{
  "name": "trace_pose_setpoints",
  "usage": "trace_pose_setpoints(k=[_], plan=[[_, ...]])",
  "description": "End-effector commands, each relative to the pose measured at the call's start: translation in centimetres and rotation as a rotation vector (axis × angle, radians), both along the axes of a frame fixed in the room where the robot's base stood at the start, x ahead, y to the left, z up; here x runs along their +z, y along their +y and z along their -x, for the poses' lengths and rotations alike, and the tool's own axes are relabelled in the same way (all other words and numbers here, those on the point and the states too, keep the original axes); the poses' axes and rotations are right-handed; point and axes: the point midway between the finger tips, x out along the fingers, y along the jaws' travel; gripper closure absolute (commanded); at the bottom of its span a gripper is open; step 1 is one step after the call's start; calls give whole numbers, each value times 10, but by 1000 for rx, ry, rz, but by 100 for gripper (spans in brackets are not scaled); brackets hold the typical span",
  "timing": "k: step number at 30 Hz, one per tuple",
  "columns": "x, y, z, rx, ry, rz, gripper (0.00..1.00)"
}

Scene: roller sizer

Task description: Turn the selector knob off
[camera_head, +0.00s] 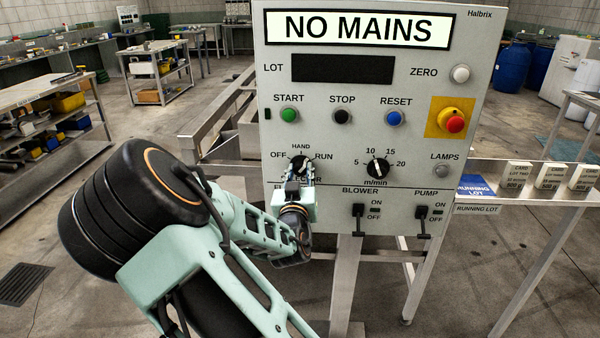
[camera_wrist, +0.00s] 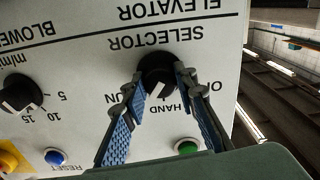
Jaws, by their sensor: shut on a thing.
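The selector knob is round and black with a white pointer mark, on the panel's lower left below the HAND label. It shows in the head view (camera_head: 299,161) and upside down in the wrist view (camera_wrist: 158,72). In the wrist view its white mark points between HAND and RUN. My gripper (camera_head: 300,178) is in front of the knob and covers part of the SELECTOR lettering in the head view. Its blue fingers (camera_wrist: 160,80) are shut on the knob, one at each side. The OFF label shows in the head view (camera_head: 279,155).
A speed dial (camera_head: 377,168) is right of the knob. Green start (camera_head: 290,115), black stop (camera_head: 342,116) and blue reset (camera_head: 393,118) buttons sit above. A red emergency button (camera_head: 454,123) is at right. Blower (camera_head: 358,217) and pump (camera_head: 423,220) switches are below.

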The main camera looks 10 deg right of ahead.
Motion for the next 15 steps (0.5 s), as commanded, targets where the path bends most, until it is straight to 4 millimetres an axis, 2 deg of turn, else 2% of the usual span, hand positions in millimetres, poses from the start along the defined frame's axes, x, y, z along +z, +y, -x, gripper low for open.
trace_pose_setpoints(k=[15], plan=[[0, 0, 0, 1, 155, 470, 98]])
